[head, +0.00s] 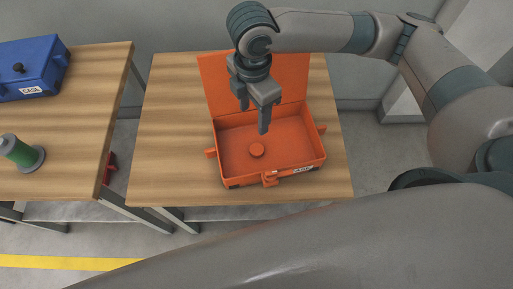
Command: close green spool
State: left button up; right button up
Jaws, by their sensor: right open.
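My right gripper (254,118) points down over the open case, in front of the lid. Its fingers are apart with nothing between them. My left gripper does not show.
A shut blue case (30,72) with a black knob stands at the back of the left table (85,130). The middle table (170,140) has bare wood on both sides of the orange case. A gap separates the two tables.

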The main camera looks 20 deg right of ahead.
jog(key=p, duration=0.3)
send_over(256, 149)
jog(key=f, duration=1.1)
jog(key=shift+w+a+f, duration=0.2)
jog(key=shift+w+f, duration=0.05)
jog(key=shift+f, duration=0.15)
jog(key=shift+s+d+f, duration=0.1)
jog(key=shift+s+f, duration=0.05)
jog(key=shift+f, duration=0.45)
notch_tip(256, 149, down, 3)
jog(key=shift+s+f+p, duration=0.1)
jog(key=shift+s+p, duration=0.05)
jog(key=shift+p, duration=0.7)
jog(key=shift+f, duration=0.4)
jog(key=c, duration=1.1)
jog(key=shift+o, duration=0.2)
